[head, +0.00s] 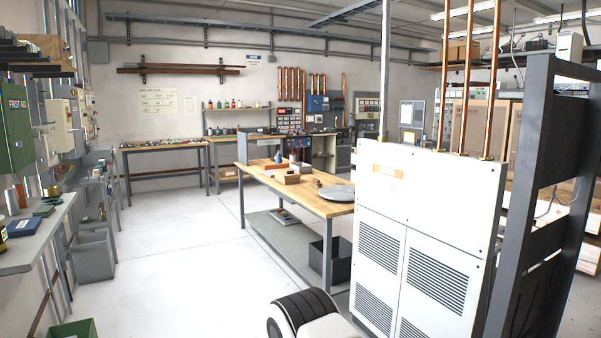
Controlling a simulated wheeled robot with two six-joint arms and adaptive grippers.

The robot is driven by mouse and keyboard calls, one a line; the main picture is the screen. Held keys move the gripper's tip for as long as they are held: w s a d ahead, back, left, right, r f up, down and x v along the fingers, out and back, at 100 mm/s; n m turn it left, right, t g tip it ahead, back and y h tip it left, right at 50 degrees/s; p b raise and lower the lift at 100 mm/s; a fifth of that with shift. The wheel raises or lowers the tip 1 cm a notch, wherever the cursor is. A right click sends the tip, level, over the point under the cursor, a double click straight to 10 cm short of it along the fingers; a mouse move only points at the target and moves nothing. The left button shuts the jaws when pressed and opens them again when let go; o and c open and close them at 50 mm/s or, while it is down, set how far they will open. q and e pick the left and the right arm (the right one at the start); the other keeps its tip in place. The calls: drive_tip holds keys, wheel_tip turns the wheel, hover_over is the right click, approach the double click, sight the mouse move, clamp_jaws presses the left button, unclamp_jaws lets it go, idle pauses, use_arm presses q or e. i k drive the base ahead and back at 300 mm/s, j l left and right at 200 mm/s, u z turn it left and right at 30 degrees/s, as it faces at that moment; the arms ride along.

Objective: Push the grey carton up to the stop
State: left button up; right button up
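I cannot pick out a grey carton or a stop for certain in the head view. A wooden-topped workbench (320,208) stands mid-room. A flat grey upright piece (247,149) stands at its far left end; I cannot tell what it is. Small brown boxes (287,177) and a flat grey round piece (336,194) lie on the top. Neither of my grippers is in view.
A tall white vented cabinet (430,195) with copper pipes blocks the right foreground, beside a dark rack frame (541,130). A dark open bin (340,265) stands under the workbench. A shelf (35,243) lines the left wall. The floor (175,250) between is clear.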

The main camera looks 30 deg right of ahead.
sight(302, 168)
drive_tip(key=i+z, duration=0.45)
drive_tip(key=i, duration=4.05)
drive_tip(key=i+j+z, duration=0.1)
drive_tip(key=i, duration=1.35)
